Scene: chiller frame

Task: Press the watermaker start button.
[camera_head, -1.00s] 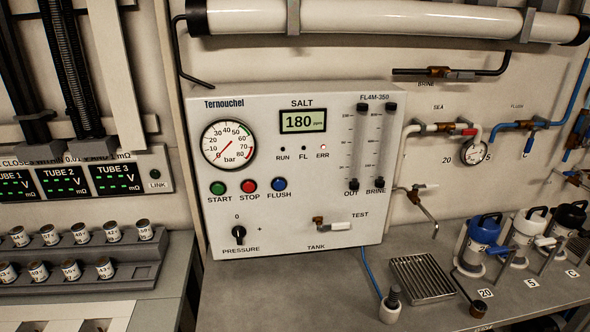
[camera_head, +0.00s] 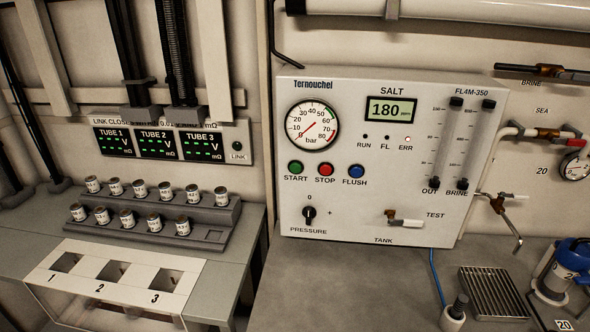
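The watermaker panel (camera_head: 360,215) is a pale upright box in the middle of the head view. Its green START button (camera_head: 295,168) is on the left of a row, with the red STOP button (camera_head: 325,169) and the blue FLUSH button (camera_head: 356,171) to its right. Above them are a round pressure gauge (camera_head: 312,125) and a SALT display (camera_head: 391,110) reading 180. The ERR lamp (camera_head: 408,139) looks pale; the RUN lamp (camera_head: 365,136) and FL lamp look dark. Neither of my grippers shows in the view.
A black PRESSURE knob (camera_head: 309,214) and a TEST valve (camera_head: 404,221) sit low on the panel. At left are a tube readout (camera_head: 165,143), a rack of small cans (camera_head: 217,217) and a numbered white tray (camera_head: 191,292). The grey bench (camera_head: 345,290) before the panel is mostly clear.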

